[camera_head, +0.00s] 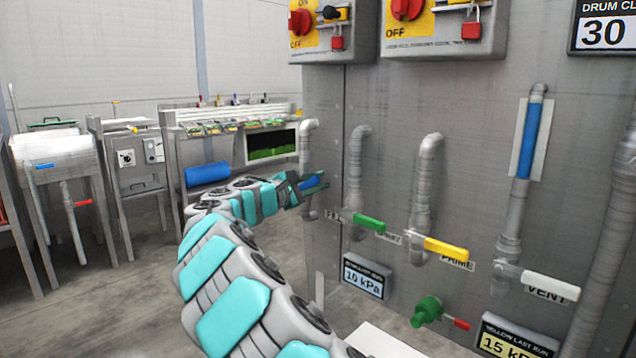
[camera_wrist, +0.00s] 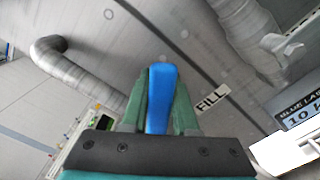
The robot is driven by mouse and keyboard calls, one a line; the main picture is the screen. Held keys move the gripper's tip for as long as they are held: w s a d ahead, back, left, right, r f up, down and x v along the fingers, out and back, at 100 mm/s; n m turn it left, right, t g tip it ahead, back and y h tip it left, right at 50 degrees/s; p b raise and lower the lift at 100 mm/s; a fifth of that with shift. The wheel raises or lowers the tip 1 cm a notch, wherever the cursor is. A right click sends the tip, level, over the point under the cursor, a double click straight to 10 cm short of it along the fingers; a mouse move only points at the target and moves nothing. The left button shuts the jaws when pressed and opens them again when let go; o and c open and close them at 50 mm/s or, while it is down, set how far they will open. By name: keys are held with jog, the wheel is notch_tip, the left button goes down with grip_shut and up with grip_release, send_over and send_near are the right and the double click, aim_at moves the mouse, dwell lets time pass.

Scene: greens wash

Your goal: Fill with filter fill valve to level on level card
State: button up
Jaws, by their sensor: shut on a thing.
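My gripper (camera_head: 313,185) reaches to the left part of the grey panel and is shut on the blue fill valve handle (camera_wrist: 162,98). In the wrist view the handle lies between the two green fingers, with the FILL label (camera_wrist: 212,99) to its right. In the head view the fingers cover part of the handle. A sight tube (camera_head: 528,140) at the right of the panel shows blue over its upper stretch, in front of a pale card (camera_head: 545,140). I cannot make out a level mark on this card.
Right of my gripper are a green handle (camera_head: 369,223), a yellow PRIME handle (camera_head: 446,249) and a white VENT handle (camera_head: 550,286). A green valve with a red lever (camera_head: 428,311) sits lower. Gauge cards read 10 kPa (camera_head: 365,276) and 15 kPa (camera_head: 512,343). Benches stand at left.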

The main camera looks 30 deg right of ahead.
grip_shut()
dwell(0.8)
